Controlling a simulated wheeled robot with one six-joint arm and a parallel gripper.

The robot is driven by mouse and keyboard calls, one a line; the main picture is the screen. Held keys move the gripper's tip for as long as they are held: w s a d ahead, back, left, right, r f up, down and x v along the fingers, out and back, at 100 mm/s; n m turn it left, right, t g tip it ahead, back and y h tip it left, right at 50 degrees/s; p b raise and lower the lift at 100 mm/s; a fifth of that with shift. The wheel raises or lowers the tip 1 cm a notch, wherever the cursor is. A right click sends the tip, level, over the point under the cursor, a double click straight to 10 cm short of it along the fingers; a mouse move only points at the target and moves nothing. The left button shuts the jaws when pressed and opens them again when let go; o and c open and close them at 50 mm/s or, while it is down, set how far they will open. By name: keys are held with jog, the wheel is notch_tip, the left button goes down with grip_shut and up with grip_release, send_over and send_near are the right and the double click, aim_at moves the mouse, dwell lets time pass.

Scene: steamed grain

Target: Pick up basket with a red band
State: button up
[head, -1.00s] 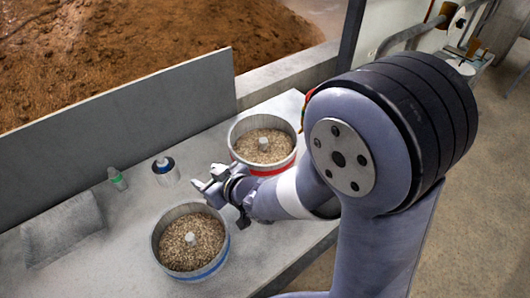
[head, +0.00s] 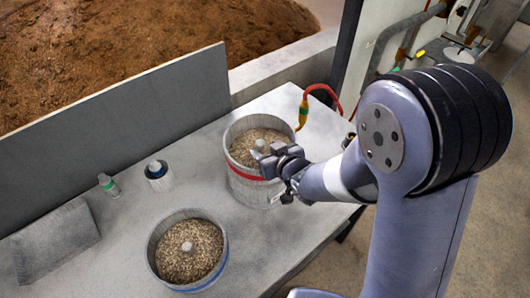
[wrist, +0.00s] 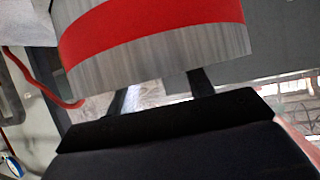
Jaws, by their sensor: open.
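The basket with a red band (head: 240,172) stands upright on the grey table in the head view, filled with grain and with a small central knob. In the wrist view its grey wall and red band (wrist: 150,27) fill the upper part. My gripper (head: 268,160) is open at the basket's right front side, overlapping its rim in the head view. The wrist view shows two dark fingers (wrist: 160,92) pointing toward the basket's wall, apart from each other with nothing between them. Whether they touch the basket I cannot tell.
A second basket with a blue band (head: 158,262) stands to the front left. A small bottle (head: 110,186), a dark-banded jar (head: 159,175) and a grey slab (head: 55,240) lie further left. A red hose (head: 322,88) hangs behind the banded basket. The table's right edge is close.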

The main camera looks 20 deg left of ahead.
aim_at(260, 142)
jog(key=shift+r+p+x, duration=0.2)
jog(key=shift+p+x, duration=0.85)
jog(key=shift+x, duration=1.05)
jog(key=shift+w+a+f, duration=0.35)
jog(key=shift+w+a, duration=0.1)
jog(key=shift+w, duration=0.05)
jog(key=shift+c, duration=0.3)
grip_shut()
jog(key=shift+r, duration=0.15)
